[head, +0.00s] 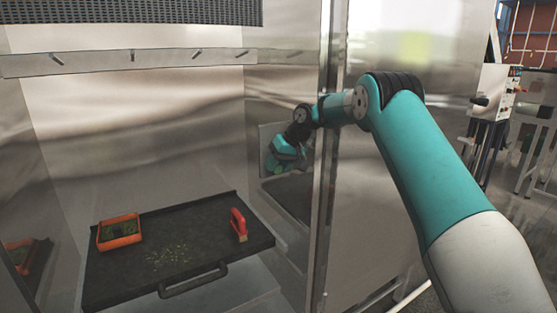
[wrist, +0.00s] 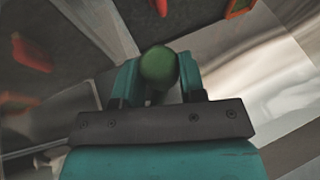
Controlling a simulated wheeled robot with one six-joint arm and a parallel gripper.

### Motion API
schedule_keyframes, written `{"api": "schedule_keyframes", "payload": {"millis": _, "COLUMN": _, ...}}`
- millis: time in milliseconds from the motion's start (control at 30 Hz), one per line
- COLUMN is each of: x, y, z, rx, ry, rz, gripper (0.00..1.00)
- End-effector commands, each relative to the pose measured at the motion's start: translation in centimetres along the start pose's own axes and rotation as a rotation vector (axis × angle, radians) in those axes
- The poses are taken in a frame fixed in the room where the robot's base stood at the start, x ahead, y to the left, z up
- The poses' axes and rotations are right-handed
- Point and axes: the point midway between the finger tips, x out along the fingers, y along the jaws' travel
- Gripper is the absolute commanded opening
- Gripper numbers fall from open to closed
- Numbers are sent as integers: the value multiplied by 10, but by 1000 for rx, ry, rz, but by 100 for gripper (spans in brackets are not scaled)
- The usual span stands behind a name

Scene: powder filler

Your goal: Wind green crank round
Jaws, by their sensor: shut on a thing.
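The green crank shows as a round green knob (wrist: 158,66) in the wrist view, between the two teal fingers of my gripper (wrist: 158,84). My gripper is shut on this knob. In the head view my gripper (head: 287,160) is at a square plate (head: 268,138) on the right inner wall of the steel cabinet. The knob is a small green spot there, mostly covered by my gripper. The rest of the crank is hidden.
Below lies a dark tray (head: 200,226) with a front handle (head: 193,280), an orange box (head: 119,232) of green bits, a red-handled tool (head: 239,224) and scattered crumbs. The cabinet's front post (head: 322,200) stands close beside my arm.

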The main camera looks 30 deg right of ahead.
Motion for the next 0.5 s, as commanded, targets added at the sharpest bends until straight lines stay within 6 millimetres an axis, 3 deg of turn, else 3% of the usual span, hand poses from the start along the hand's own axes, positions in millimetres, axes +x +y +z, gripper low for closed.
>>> {"api": "schedule_keyframes", "payload": {"millis": 367, "x": -1, "y": -2, "z": -2, "rx": -4, "ry": 8, "rz": -5, "gripper": 14}}
{"api": "schedule_keyframes", "payload": {"millis": 400, "x": -1, "y": -2, "z": -2, "rx": -4, "ry": 8, "rz": -4, "gripper": 42}}
{"api": "schedule_keyframes", "payload": {"millis": 433, "x": -1, "y": -2, "z": -2, "rx": -4, "ry": 8, "rz": -4, "gripper": 47}}
{"api": "schedule_keyframes", "payload": {"millis": 500, "x": -1, "y": -1, "z": -2, "rx": -4, "ry": 7, "rz": -4, "gripper": 47}}
